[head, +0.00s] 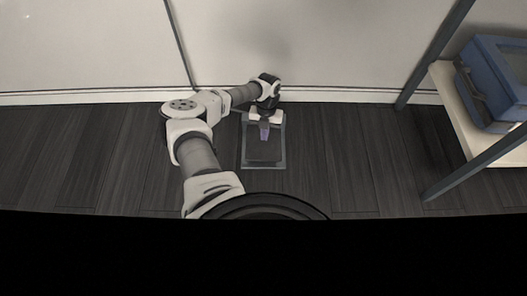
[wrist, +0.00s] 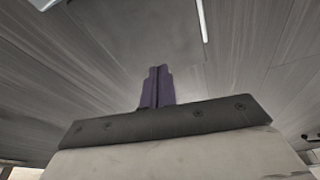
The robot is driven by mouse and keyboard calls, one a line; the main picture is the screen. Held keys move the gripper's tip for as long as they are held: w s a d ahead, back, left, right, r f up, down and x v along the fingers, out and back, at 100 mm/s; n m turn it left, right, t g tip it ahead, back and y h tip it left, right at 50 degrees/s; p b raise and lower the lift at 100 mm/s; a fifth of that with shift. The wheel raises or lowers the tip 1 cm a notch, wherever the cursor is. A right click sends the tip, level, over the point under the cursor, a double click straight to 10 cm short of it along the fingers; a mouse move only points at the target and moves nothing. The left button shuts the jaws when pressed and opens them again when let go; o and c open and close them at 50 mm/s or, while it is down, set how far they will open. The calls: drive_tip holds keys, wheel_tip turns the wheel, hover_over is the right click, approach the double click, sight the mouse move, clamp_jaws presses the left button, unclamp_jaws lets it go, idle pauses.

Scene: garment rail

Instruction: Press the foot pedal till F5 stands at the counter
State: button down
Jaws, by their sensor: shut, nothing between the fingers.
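The foot pedal (head: 264,157) is a dark plate in a grey frame on the dark floor, close to the white wall. My gripper (head: 264,137) hangs over the pedal, with its purple fingers pointing down. The fingers are shut together and empty, and they also show in the wrist view (wrist: 157,72). Part of the pedal's far end is hidden under my wrist. I cannot tell whether the fingertips touch the plate. No garment, F5 tag or counter shows in either view.
The white wall (head: 330,45) closes off the back. The floor (head: 345,155) between pedal and shelf is clear.

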drive_tip(key=shift+b+x, duration=1.4)
drive_tip(key=shift+x, duration=0.75)
